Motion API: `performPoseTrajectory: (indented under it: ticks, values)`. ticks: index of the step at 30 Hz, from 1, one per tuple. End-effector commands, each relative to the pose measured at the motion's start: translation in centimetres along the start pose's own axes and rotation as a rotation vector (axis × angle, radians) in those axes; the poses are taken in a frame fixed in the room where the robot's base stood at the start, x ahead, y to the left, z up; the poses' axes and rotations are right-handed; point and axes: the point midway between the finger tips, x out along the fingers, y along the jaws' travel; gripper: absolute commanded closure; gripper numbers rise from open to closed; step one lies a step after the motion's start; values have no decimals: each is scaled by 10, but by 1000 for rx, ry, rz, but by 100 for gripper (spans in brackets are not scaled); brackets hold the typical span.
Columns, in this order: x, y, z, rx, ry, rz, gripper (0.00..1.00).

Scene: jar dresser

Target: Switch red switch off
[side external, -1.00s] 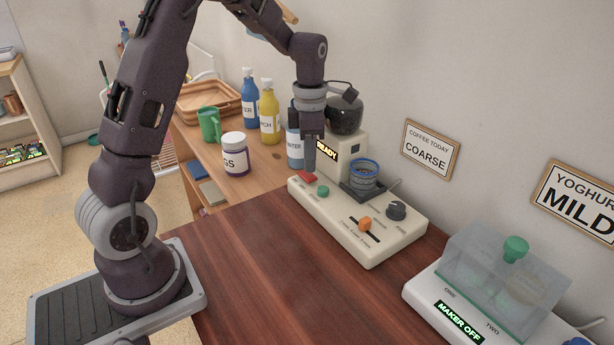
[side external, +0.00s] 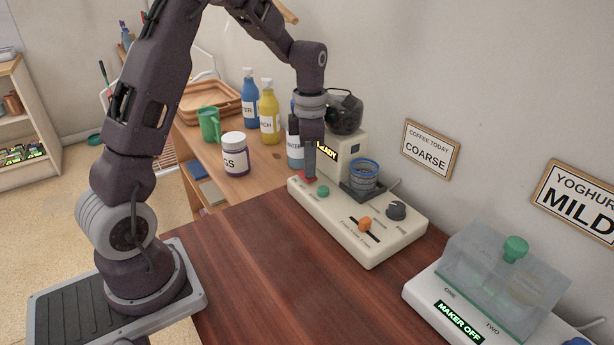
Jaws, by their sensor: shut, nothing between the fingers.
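The red switch (side external: 304,179) sits at the left end of the cream panel of the coffee machine (side external: 370,243). My gripper (side external: 310,176) points straight down with shut, empty fingers. Its tips are at the red switch and cover part of it; I cannot tell how hard they touch, or the switch's exact position. A lit display (side external: 327,151) on the machine is partly hidden by my gripper, so its text is not fully readable.
A green button (side external: 323,191), an orange slider (side external: 365,224) and a dark knob (side external: 396,210) share the panel. A blue-rimmed cup (side external: 363,175) stands behind them. Bottles (side external: 269,113) stand behind at left. The brown table front (side external: 270,260) is clear.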

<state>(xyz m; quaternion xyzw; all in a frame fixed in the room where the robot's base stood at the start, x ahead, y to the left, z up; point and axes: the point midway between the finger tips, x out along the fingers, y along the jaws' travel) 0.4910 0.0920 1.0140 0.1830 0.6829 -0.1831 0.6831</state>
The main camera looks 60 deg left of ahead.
Motion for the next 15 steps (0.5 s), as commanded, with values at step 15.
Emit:
performPoseTrajectory:
  ticks: [15]
  values:
    - [-22, 0, 0, 0, -1, 2, 100]
